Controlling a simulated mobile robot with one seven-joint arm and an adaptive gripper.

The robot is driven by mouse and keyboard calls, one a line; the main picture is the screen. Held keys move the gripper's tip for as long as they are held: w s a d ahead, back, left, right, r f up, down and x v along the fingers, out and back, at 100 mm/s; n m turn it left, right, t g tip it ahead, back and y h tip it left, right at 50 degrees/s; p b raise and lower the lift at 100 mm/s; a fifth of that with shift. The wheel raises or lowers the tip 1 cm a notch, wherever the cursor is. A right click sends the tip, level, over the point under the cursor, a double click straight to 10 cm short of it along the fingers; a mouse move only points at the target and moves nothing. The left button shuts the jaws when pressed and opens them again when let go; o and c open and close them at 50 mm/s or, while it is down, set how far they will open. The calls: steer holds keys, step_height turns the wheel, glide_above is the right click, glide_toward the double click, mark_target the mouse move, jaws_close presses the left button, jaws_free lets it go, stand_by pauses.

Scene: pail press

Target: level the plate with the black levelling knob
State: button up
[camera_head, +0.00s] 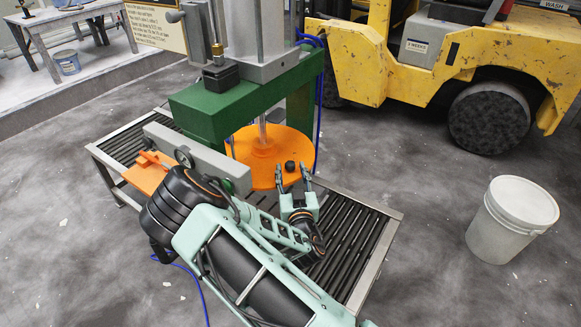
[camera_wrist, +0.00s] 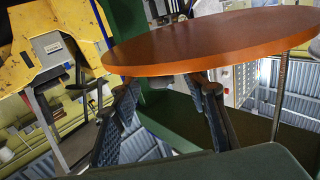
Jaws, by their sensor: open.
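The plate is an orange round disc (camera_head: 248,172) under the green press frame in the head view. Its edge and one face fill the upper part of the wrist view (camera_wrist: 220,40). The black levelling knob (camera_head: 290,166) stands near the plate's front right edge. My gripper (camera_head: 292,174) is open in front of the plate, its fingers apart to the left and right of the knob in the picture. I cannot tell whether they touch it. In the wrist view my open gripper (camera_wrist: 165,88) shows empty space between its fingers; the knob is not visible there.
A green press frame (camera_head: 225,98) with a grey cylinder stands over a roller conveyor (camera_head: 362,225). A white pail (camera_head: 510,220) stands on the floor right. A yellow forklift (camera_head: 375,60) is behind.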

steer(key=shift+w+a, duration=0.1)
steer(key=shift+w, duration=1.15)
jaws_close()
